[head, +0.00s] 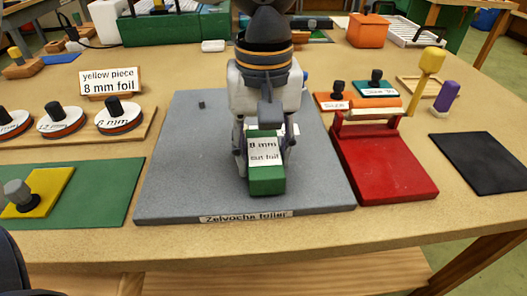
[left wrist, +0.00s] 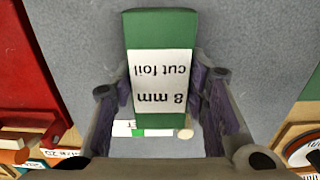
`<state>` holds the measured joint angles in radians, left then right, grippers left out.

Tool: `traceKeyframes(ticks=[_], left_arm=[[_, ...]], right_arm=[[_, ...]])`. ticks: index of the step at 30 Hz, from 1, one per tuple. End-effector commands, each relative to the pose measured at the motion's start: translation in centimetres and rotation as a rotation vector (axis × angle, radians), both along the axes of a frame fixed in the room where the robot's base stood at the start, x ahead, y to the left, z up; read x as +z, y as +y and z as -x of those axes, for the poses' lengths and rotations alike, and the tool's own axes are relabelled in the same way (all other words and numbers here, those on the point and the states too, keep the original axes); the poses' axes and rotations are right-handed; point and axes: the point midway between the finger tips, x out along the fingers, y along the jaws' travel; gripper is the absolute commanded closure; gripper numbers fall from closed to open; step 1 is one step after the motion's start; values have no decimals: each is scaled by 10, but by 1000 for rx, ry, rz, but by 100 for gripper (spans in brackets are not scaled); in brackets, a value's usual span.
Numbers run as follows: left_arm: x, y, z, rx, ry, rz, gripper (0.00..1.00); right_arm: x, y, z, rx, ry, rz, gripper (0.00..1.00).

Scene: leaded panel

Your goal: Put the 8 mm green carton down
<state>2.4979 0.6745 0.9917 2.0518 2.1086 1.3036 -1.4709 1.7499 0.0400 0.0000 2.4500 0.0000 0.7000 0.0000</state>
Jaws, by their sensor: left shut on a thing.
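The green carton (head: 266,183) has a white label reading "8 mm cut foil". My left gripper (head: 265,140) points down over the grey board (head: 170,185) and is shut on the carton, with a finger on each side. In the left wrist view the carton (left wrist: 162,28) sits between the fingers of the gripper (left wrist: 163,85), its label upside down. The carton is over the middle front of the board; I cannot tell whether its underside touches it. My right gripper is not in view.
A red tool with a yellow-knobbed lever (head: 385,165) stands right of the board, beside a black mat (head: 485,162). On the left are a green mat (head: 105,195) with a yellow piece (head: 42,192) and several labelled round reels. Bare board lies on both sides of the carton.

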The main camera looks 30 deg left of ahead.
Motion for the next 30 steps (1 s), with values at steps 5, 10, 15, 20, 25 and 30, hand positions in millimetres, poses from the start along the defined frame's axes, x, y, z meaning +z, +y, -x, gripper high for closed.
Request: traceKeyframes(ticks=[5, 10, 15, 20, 25, 30], left_arm=[[-5, 0, 0, 0, -3, 2, 88], [-6, 0, 1, 0, -2, 1, 88], [-9, 0, 1, 0, -2, 1, 39], [-8, 0, 1, 0, -2, 1, 39], [-6, 0, 0, 0, -3, 2, 39], [27, 0, 0, 1, -7, 3, 39]], right_arm=[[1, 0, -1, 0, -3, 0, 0], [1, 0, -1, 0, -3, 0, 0], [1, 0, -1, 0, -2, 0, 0], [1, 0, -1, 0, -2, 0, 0], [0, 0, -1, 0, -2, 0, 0], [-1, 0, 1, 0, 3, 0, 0]])
